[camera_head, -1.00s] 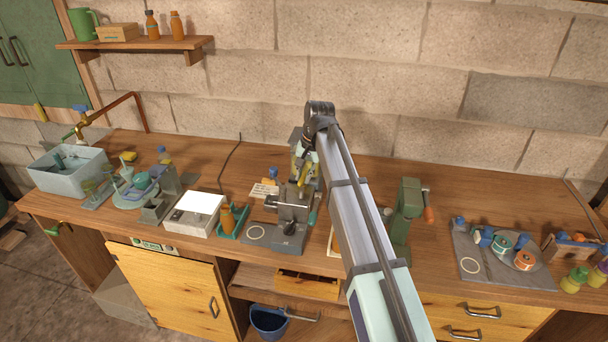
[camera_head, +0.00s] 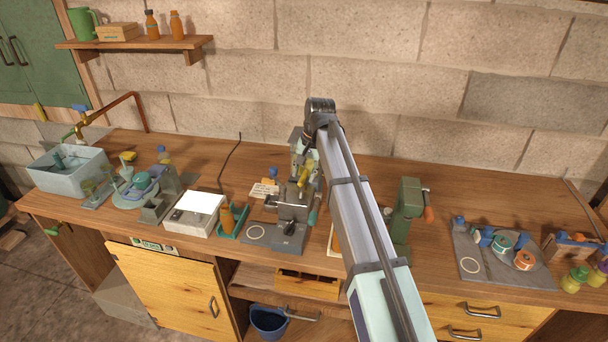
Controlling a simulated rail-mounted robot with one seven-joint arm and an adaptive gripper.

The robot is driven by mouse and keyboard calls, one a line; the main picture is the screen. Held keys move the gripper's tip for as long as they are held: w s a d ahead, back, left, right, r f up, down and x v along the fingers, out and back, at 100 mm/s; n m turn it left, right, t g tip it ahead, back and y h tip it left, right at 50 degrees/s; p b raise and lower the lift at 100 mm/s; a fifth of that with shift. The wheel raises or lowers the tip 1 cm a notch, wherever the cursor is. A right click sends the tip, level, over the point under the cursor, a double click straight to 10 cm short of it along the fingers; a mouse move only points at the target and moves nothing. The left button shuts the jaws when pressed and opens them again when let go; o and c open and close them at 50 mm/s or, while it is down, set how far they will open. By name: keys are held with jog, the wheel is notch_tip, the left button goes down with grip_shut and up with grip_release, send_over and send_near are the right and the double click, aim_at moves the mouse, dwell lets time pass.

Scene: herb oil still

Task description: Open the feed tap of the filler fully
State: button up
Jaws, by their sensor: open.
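The filler (camera_head: 288,232) is a grey bench device with a column and a flat base, standing mid-bench just left of my arm. A yellow lever (camera_head: 304,177), apparently the feed tap handle, sits high on it and leans up to the right. My gripper (camera_head: 308,154) is at the upper part of the filler, close to the yellow lever. It is small and partly hidden by my arm. Its jaws are open, but the fingertips do not show clearly, and I cannot tell whether they touch the lever.
Left of the filler are an orange bottle (camera_head: 227,218) in a green tray and a white-topped box (camera_head: 194,214). A green hand press (camera_head: 407,212) stands right of my arm. A grey mat (camera_head: 468,252) with parts lies further right. The bench behind the press is clear.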

notch_tip(320, 180, up, 11)
jog(key=d, duration=0.2)
jog(key=shift+s, duration=0.25)
jog(key=shift+f, duration=0.1)
